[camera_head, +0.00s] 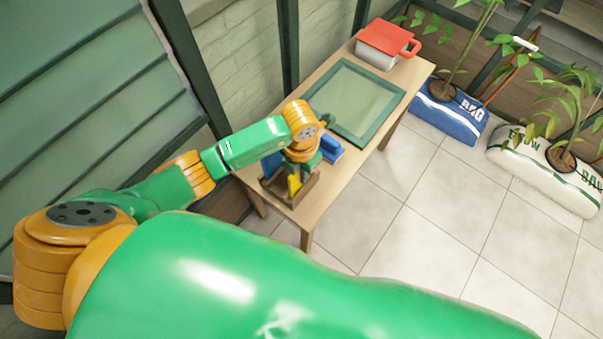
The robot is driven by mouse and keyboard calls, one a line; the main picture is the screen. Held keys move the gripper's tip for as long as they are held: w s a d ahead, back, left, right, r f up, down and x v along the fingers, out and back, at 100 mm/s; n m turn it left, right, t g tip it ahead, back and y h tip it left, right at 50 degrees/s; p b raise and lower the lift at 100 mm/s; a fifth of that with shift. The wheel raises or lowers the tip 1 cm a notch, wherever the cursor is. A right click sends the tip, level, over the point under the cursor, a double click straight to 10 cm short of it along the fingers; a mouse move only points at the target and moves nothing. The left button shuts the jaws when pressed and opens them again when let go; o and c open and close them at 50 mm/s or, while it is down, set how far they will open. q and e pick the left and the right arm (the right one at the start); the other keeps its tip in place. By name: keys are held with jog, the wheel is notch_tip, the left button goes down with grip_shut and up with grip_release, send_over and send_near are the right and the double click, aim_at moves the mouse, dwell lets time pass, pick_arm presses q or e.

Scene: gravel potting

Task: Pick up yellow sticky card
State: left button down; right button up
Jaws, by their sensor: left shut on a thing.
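The yellow sticky card (294,185) shows as a small upright yellow strip at the near end of the wooden table, in or just above a small brown wooden box (307,191). My left gripper (297,172) reaches down over the box from above and is shut on the card's upper part. The card's lower edge is hidden by the box wall, so I cannot tell whether it is clear of the box floor. My right gripper is not in view.
Blue pieces (331,149) lie beside my left gripper. A green-framed panel (390,129) lies on the wooden table (416,73), with a red-lidded container (377,57) at its far end. Blue (452,121) and white (520,160) bags with plants stand on the tiled floor.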

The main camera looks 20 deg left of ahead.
pick_arm(q)
notch_tip(320, 180, up, 3)
jog(key=shift+w+r, duration=0.1)
jog(key=s+d+r, duration=0.6)
jog(key=d+r, duration=0.3)
jog(key=d, duration=0.4)
jog(key=shift+r+p, duration=0.35)
jog(key=shift+r, duration=0.05)
jog(key=shift+a, duration=0.15)
